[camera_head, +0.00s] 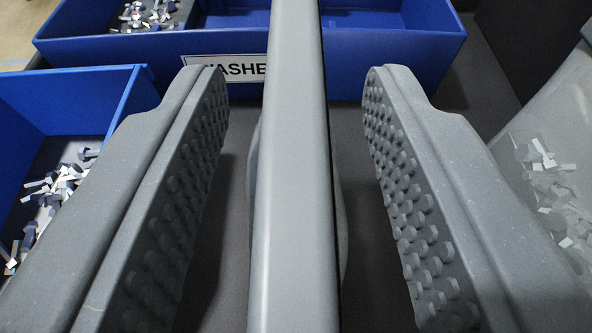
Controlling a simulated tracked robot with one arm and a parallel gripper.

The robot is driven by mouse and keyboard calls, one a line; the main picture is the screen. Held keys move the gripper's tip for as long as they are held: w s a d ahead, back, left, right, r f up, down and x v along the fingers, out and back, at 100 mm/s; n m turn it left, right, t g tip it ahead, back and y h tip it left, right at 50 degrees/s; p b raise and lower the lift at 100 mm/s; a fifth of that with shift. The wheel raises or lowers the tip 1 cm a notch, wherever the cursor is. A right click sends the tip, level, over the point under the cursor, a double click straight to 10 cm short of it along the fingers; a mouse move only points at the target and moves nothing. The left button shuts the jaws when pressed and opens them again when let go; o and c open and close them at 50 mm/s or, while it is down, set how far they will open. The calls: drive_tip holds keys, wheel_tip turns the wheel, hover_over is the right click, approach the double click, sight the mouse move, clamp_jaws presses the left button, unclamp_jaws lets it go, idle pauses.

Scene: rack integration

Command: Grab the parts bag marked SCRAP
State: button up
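My gripper (293,85) is open, its two grey fingers with studded inner pads wide apart on either side of a long smooth grey bar (294,170). The bar runs from the bottom edge to the top edge between the fingers. The frame does not show what the bar belongs to. Pale rounded edges of something show just behind it, mostly hidden. A translucent, bag-like thing (535,125) with bolts inside stands at the right edge, partly behind the right finger. No SCRAP marking is readable in this view.
A blue bin (400,48) lies ahead with a white label partly reading "WASHE" (222,68) and bolts in its left part. Another blue bin (90,85) with loose bolts is at the left. The dark surface (465,95) is bare at the right of the bin ahead.

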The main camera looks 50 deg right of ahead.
drive_tip(key=shift+c, duration=0.3)
clamp_jaws()
drive_tip(key=shift+r, duration=0.15)
